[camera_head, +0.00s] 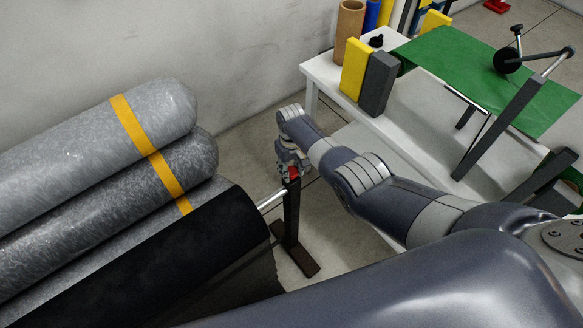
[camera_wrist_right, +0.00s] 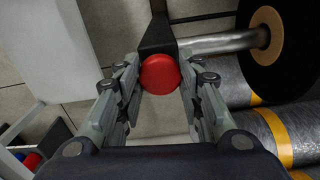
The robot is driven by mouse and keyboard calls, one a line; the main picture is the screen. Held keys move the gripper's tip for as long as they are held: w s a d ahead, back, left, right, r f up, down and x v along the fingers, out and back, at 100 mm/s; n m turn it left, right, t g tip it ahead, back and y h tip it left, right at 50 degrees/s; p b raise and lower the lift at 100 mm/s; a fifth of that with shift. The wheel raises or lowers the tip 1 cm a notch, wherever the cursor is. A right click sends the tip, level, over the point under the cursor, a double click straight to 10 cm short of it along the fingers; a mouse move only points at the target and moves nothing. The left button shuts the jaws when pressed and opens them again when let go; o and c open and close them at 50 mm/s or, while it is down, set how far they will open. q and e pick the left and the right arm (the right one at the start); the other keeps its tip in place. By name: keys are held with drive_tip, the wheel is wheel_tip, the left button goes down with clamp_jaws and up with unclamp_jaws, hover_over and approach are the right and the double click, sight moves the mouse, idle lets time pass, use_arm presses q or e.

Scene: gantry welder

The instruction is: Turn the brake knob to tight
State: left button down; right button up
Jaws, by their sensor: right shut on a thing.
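The brake knob (camera_wrist_right: 160,74) is a round red knob on a dark upright stand (camera_wrist_right: 157,32), between the fingers of my right gripper (camera_wrist_right: 158,88) in the right wrist view. The gripper is shut on it. In the head view the red knob (camera_head: 293,172) shows partly below my right gripper (camera_head: 288,168), at the top of the dark stand (camera_head: 292,215). I cannot see any tight or loose marking. My left gripper is not in view.
A metal bar (camera_head: 271,200) runs from the stand into a black roll (camera_head: 190,260). Grey rolls with yellow bands (camera_head: 95,180) lie stacked at left. A white table (camera_head: 400,115) with yellow and grey blocks and a green sheet (camera_head: 470,70) stands at right.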

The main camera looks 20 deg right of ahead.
drive_tip(key=m, duration=0.4)
drive_tip(key=shift+m, duration=0.3)
drive_tip(key=m, duration=0.3)
drive_tip(key=shift+m, duration=0.3)
drive_tip(key=m, duration=0.4)
drive_tip(key=shift+m, duration=2.1)
drive_tip(key=o, duration=1)
